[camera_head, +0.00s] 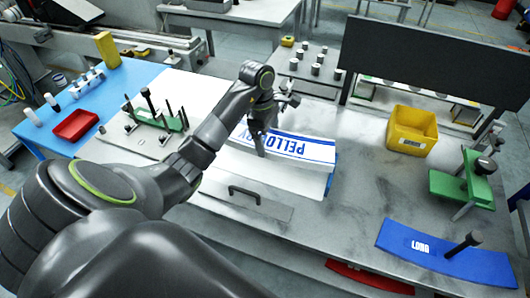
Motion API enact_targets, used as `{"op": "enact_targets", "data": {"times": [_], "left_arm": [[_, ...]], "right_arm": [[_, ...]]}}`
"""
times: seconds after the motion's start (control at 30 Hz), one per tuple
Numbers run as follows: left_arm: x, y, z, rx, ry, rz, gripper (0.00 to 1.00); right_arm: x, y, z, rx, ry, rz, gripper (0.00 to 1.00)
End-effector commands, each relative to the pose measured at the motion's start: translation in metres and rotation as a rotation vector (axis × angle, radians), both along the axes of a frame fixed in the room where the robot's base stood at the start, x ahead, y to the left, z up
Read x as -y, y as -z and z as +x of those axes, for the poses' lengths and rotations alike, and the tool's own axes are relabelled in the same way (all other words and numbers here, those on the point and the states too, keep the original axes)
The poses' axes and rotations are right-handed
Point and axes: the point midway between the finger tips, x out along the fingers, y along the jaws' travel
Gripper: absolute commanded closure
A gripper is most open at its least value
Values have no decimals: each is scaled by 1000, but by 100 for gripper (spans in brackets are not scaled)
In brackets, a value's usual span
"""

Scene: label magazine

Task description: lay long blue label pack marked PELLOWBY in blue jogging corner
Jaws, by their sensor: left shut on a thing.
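The long label pack marked PELLO… (308,148) is white with blue bands. My right gripper is not in view.
A blue curved piece marked LOMA (400,242) lies at the front right, near a black-knobbed post. A yellow bin (411,132) and a green fixture (462,185) stand at the right. A black handle (244,190) rises in front. A dark panel (435,58) stands behind.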

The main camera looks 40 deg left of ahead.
Motion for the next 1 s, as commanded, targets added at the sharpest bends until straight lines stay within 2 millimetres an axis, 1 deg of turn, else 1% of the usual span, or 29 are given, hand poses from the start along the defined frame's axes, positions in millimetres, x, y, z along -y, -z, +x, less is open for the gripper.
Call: {"op": "enact_targets", "data": {"times": [0.03, 0.2, 0.47, 0.57, 0.7, 0.8, 1.0], "left_arm": [[0, 13, 0, 2, 1, 0, 61], [-1, 33, 0, 2, 1, 1, 61], [-1, 41, 0, 2, 1, 1, 61], [-1, 50, 0, 2, 1, 1, 61], [-1, 68, 0, 0, 0, 1, 61], [-1, 75, 0, 1, 1, 1, 61], [-1, 73, 0, 2, 1, 1, 61]], "right_arm": [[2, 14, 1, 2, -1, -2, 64], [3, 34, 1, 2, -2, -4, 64], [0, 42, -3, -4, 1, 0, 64], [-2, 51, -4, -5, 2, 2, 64], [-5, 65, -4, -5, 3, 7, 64], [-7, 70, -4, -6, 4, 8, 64], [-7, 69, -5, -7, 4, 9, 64]]}}
